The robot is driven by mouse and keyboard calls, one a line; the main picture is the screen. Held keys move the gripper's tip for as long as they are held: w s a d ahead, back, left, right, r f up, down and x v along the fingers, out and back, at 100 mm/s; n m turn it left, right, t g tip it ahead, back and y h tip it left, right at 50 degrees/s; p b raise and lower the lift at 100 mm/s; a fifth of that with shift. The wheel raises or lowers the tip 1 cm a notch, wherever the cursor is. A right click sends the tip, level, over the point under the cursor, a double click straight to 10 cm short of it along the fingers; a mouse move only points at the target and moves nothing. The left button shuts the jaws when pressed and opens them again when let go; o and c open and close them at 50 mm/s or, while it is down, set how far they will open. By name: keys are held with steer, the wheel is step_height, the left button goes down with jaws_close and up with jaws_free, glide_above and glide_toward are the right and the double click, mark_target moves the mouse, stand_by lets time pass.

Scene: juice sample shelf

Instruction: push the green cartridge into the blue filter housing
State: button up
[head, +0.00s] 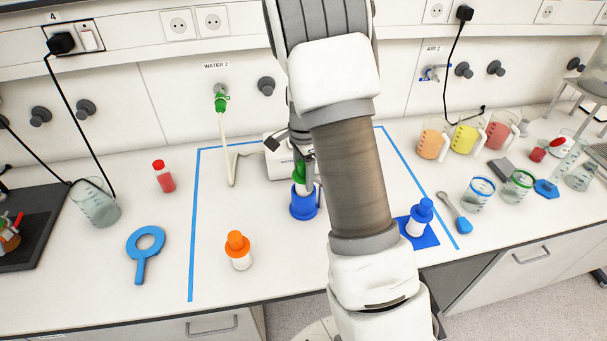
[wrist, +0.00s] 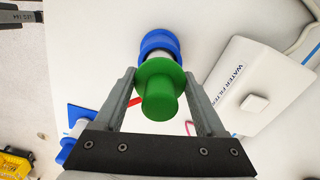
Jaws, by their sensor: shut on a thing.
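The green cartridge (head: 299,173) has a green cap and a white body. In the wrist view its cap (wrist: 160,92) sits between the two fingers of my gripper (wrist: 163,98), which is shut on it. The blue filter housing (head: 303,207) stands upright on the bench directly below the cartridge, and its blue rim (wrist: 159,41) shows beyond the cap in the wrist view. Some white body shows between cap and rim. The cartridge's lower end is hidden, so I cannot tell how far it is inside. My gripper (head: 302,174) is partly hidden by my arm in the head view.
A white water filter unit (head: 280,160) stands just behind the housing. An orange-capped cartridge (head: 238,252) is at front left, and a blue-capped one (head: 417,222) stands on a blue mat at right. A blue ring wrench (head: 140,268) lies further left. Blue tape borders the area.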

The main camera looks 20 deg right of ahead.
steer(key=shift+r+p, duration=0.95)
steer(key=shift+r, duration=0.6)
steer(key=shift+f+b, duration=2.25)
steer(key=shift+f, duration=0.95)
steer(key=shift+r, duration=0.1)
steer(key=shift+r+p, duration=2.35)
steer(key=shift+r, duration=0.75)
steer(key=shift+f+b, duration=0.7)
steer(key=shift+f, duration=0.25)
